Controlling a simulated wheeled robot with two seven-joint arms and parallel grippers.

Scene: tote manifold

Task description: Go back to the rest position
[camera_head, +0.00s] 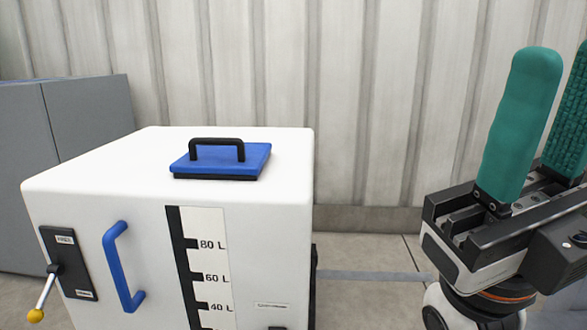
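My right gripper (562,75) is at the right edge of the head view, pointing up, with its two green fingers apart and nothing seen between them. The far finger is partly cut off by the picture's edge. It is to the right of the white tote (110,165), clear of it. My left gripper is not in view. A blue lid (255,160) with a black handle (217,142) sits on the tote's top.
The tote's front has a blue handle (113,265), a lever with a yellow knob (36,315) and a litre scale (207,265). A grey panel (90,115) stands behind it at left. A corrugated wall (370,100) closes the back. Floor shows between tote and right arm.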

